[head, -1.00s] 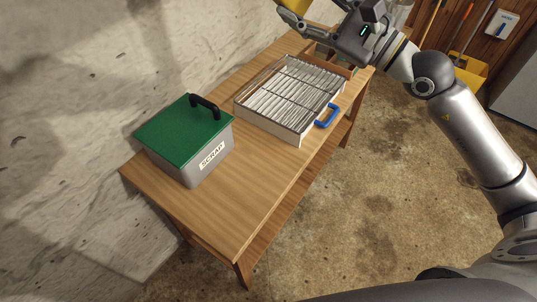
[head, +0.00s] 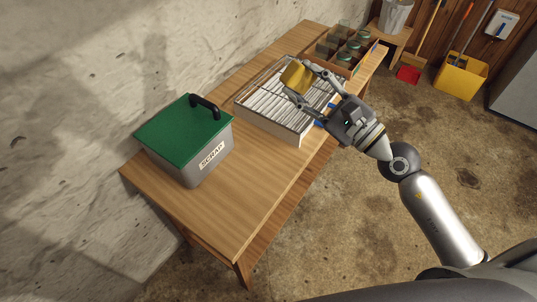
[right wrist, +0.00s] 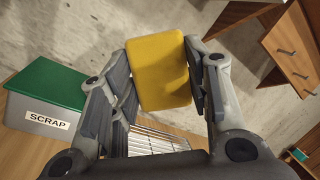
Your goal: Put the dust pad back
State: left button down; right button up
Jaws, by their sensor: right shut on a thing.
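The yellow pad (head: 296,76), apparently the dust pad, is held in my right gripper (head: 297,79). The gripper is shut on it, with a finger on each side. In the right wrist view the pad (right wrist: 159,68) is a rounded yellow block, tilted slightly between the fingers. In the head view the pad appears over the far part of a pale tray (head: 272,131) filled with silvery slats. I cannot tell how high it is above them. The tray's blue handle is mostly hidden behind my gripper. My left gripper is not in view.
A grey SCRAP box (head: 212,160) with a green lid (head: 175,130) stands on the wooden table (head: 235,215). A divided wooden crate with jars (head: 345,57) stands beyond the tray. A wall runs along the left. The table's near end is clear.

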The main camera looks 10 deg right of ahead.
jog(key=shift+s+f, duration=0.35)
jog(key=shift+f, duration=0.4)
jog(key=s+f+m+t+h, duration=0.3)
jog(key=s+f+m+h, duration=0.3)
jog(key=s+f+h, duration=0.4)
jog(key=shift+s+d+f, duration=0.3)
jog(key=shift+s+f, duration=0.25)
jog(key=shift+s, duration=0.2)
jog(key=shift+r+m+h, duration=0.1)
jog(key=shift+m+h, duration=0.2)
jog(key=shift+h, duration=0.3)
